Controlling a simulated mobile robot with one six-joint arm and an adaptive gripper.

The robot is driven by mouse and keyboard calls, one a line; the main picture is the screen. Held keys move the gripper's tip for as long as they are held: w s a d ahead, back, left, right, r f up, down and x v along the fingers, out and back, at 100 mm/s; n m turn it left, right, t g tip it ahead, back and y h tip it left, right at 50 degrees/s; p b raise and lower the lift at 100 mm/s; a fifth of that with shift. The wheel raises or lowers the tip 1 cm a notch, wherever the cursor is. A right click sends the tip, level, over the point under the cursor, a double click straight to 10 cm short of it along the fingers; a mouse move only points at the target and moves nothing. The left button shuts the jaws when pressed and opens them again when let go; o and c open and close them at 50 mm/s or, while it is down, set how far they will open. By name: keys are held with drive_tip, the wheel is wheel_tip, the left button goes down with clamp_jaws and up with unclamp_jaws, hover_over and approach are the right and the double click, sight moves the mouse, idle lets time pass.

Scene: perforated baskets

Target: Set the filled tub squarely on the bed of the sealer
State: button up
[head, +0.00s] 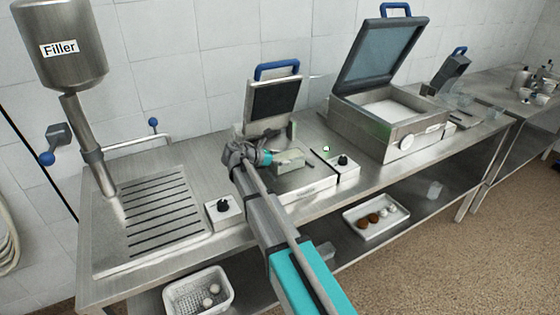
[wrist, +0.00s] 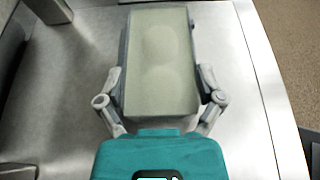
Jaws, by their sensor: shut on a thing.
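The filled tub (wrist: 160,62) is a grey rectangular tub with pale green-grey, faintly rounded contents. In the wrist view it lies between the two fingers of my gripper (wrist: 160,100), which is shut on its long sides. In the head view the tub (head: 291,160) is at the small sealer, in front of its raised lid (head: 275,101) with a blue handle. My gripper (head: 262,157) reaches it from the left. The sealer's metal bed (head: 312,178) shows around the tub. I cannot tell whether the tub touches the bed.
The filler (head: 75,45) and its slotted drain plate (head: 155,208) stand on the left. A larger machine with an open lid (head: 378,52) stands on the right. Black-knobbed boxes (head: 223,212) flank the sealer. A white basket (head: 198,291) and tray (head: 376,218) are below.

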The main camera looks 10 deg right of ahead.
drive_tip(key=shift+f, duration=0.1)
drive_tip(key=o, duration=1)
drive_tip(key=shift+o, duration=0.2)
drive_tip(key=shift+r, duration=0.2)
drive_tip(key=shift+a+r, duration=0.1)
drive_tip(key=shift+a, duration=0.15)
drive_tip(key=p+v, duration=0.4)
drive_tip(key=v, duration=0.7)
drive_tip(key=shift+s+a+p, duration=0.15)
drive_tip(key=shift+p, duration=0.15)
